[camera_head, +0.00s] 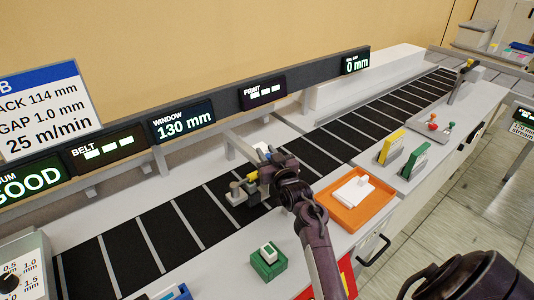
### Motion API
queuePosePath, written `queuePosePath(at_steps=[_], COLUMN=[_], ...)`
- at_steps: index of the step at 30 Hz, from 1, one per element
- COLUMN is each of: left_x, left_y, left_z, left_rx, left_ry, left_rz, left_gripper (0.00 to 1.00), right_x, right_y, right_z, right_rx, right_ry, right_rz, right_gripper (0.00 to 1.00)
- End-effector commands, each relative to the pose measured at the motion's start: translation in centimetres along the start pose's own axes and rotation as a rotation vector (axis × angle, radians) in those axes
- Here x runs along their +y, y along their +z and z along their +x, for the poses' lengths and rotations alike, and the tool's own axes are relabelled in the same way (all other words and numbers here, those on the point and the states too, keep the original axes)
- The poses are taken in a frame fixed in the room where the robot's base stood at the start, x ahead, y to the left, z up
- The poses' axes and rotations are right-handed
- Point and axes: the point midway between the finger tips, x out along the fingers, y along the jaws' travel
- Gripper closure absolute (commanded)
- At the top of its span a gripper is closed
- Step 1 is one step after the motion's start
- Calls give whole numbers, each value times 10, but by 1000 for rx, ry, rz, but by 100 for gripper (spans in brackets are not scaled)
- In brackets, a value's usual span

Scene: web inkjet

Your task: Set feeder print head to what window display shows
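The window display (184,121) on the rail behind the belt reads 130 mm. A small grey and yellow fitting (237,195), perhaps the feeder print head, sits over the belt's middle. My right gripper (252,184) is at this fitting, and its wrist hides part of it. I cannot tell whether the fingers are closed on it. My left gripper is not in view.
The dark belt (189,209) runs from lower left to upper right. An orange tray (324,203) with a white block, a green button box (268,261), and yellow (391,147) and green (414,160) upright pieces stand on the near ledge. A dial box (30,255) is lower left.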

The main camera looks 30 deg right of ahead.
Motion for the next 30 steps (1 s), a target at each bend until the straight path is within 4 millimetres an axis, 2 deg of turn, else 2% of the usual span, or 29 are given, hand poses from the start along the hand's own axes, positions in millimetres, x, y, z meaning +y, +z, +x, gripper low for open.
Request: queuePosePath(at_steps=[1, 3, 9, 11, 15, 19, 29, 30], left_x=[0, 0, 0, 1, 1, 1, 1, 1], left_y=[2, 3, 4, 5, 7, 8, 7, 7], left_z=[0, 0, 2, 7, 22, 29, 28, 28], left_rx=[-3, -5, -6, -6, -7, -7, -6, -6], left_ry=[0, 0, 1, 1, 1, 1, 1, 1], left_rz=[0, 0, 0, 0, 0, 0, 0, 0], left_gripper=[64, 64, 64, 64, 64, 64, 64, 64], right_x=[0, 0, -1, -3, -10, -15, -16, -16], right_y=[0, 0, 1, 2, 3, 1, 0, 0], right_z=[0, 0, 3, 10, 38, 55, 58, 58], right_rx=[0, 0, 1, 2, 4, 4, 0, 0], right_ry=[0, 0, -1, -3, -2, -1, 0, 0], right_rz=[0, 0, 0, 0, 0, 0, 0, 0], right_gripper=[93, 100, 100, 100, 100, 100, 100, 72])
